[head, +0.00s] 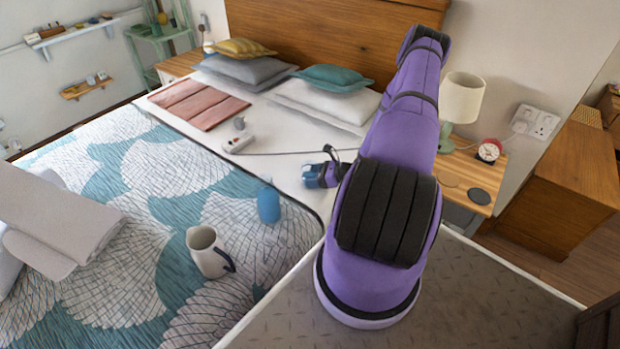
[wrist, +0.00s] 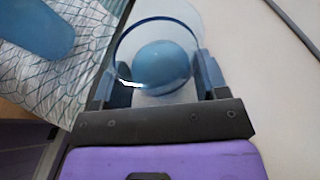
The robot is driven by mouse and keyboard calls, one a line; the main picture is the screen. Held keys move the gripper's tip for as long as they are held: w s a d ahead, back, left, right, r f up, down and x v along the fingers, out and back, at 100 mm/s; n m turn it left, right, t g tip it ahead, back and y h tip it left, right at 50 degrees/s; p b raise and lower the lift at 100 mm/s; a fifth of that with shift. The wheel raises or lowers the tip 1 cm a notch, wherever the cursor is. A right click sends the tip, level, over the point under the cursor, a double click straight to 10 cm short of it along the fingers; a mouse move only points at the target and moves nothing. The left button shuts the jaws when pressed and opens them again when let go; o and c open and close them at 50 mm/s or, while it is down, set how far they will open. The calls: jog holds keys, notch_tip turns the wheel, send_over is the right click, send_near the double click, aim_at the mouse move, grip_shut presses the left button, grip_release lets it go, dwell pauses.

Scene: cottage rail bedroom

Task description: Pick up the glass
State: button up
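A clear glass with a blue tint (wrist: 157,62) stands out in the wrist view. It lies between the two fingers of my gripper (wrist: 165,82), with one finger on each side. The fingers are spread about as wide as the glass, and I cannot tell whether both touch it. In the head view my gripper (head: 322,174) is low over the white sheet beside the patterned cover, with a blue shape at its end. My arm hides part of the area behind it.
A blue bottle-like vessel (head: 268,203) and a cream jug (head: 208,252) stand on the patterned bed cover (head: 120,230). A white power strip (head: 238,143) with a dark cable lies on the sheet. Pillows (head: 325,101) line the headboard. A lamp (head: 461,98) stands on the bedside table.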

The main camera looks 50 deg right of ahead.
jog(key=shift+r, duration=0.15)
jog(key=shift+r, duration=1.3)
jog(key=shift+s+a+r, duration=0.35)
jog(key=shift+s+a, duration=0.55)
jog(key=shift+s, duration=1.6)
jog(key=shift+s+a+r, duration=0.35)
jog(key=shift+s+a, duration=0.5)
jog(key=shift+s, duration=1.65)
jog(key=shift+s+a+r, duration=0.35)
jog(key=shift+s+a, duration=0.55)
jog(key=shift+s, duration=1.6)
